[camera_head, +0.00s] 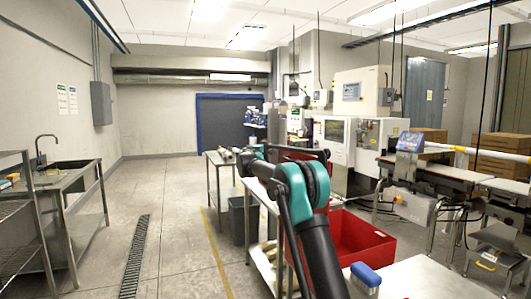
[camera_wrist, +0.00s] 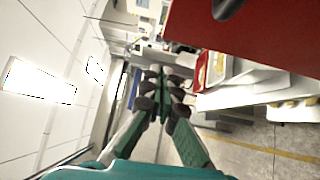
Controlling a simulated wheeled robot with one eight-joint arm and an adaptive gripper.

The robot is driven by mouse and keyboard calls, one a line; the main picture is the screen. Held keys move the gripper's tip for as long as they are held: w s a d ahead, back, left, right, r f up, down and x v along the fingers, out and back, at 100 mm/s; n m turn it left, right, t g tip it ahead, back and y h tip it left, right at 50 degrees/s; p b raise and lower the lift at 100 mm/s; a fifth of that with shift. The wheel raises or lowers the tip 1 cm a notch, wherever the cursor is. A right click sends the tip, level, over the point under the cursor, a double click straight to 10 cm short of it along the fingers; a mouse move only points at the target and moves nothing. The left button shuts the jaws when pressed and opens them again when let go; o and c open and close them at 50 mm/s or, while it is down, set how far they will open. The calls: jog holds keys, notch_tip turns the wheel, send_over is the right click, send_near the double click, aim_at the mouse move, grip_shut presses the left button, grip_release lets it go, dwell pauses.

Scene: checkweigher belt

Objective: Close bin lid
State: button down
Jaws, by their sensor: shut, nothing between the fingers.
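A red bin (camera_head: 368,256) stands open at the right of my arm in the head view, its inside showing. A red piece (camera_head: 288,154) shows behind my arm; I cannot tell whether it is the bin's lid. In the wrist view a large red panel (camera_wrist: 262,32) with a dark oval fills the upper right, close to the camera and beside my gripper. My gripper (camera_wrist: 158,82) is shut and empty, its fingertips together and apart from the panel. In the head view the far end of my arm hides part of the red piece and the bin's left side.
A metal table (camera_head: 425,280) in front holds a blue-topped object (camera_head: 366,275). A dark grey bin (camera_head: 241,222) stands on the floor left of my arm. The belt machine (camera_head: 430,172) and cardboard boxes (camera_head: 500,155) are at right. The left aisle floor is clear.

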jog(key=w+d, duration=0.4)
jog(key=d, duration=0.1)
jog(key=shift+d, duration=0.2)
jog(key=shift+r, duration=0.1)
